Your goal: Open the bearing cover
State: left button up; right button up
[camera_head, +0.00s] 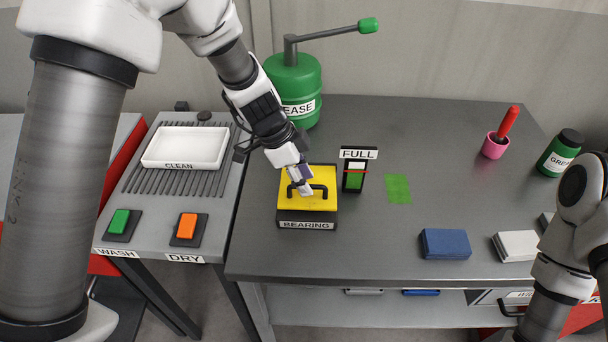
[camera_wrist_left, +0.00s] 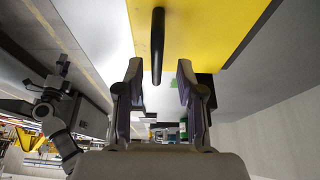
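The bearing box (camera_head: 308,225) stands on the grey table, with its yellow cover (camera_head: 322,179) lying flat on top. A black bar handle (camera_head: 324,189) is on the cover; it also shows in the left wrist view (camera_wrist_left: 157,40). My left gripper (camera_head: 301,186) is over the cover at the handle. In the left wrist view its two fingers (camera_wrist_left: 157,72) stand apart, one on each side of the handle, with gaps between. The inside of the box is hidden by the cover. My right gripper is out of view; only part of the right arm shows.
A gauge marked FULL (camera_head: 354,173) stands close right of the box, beside a green patch (camera_head: 398,188). A green grease drum (camera_head: 293,82) with a lever is behind. A white tray (camera_head: 186,148) is left.

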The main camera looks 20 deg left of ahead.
pick_arm(q)
jog(key=shift+s+r, duration=0.1)
jog(key=shift+s, duration=0.15)
grip_shut()
jog(key=shift+r, duration=0.15)
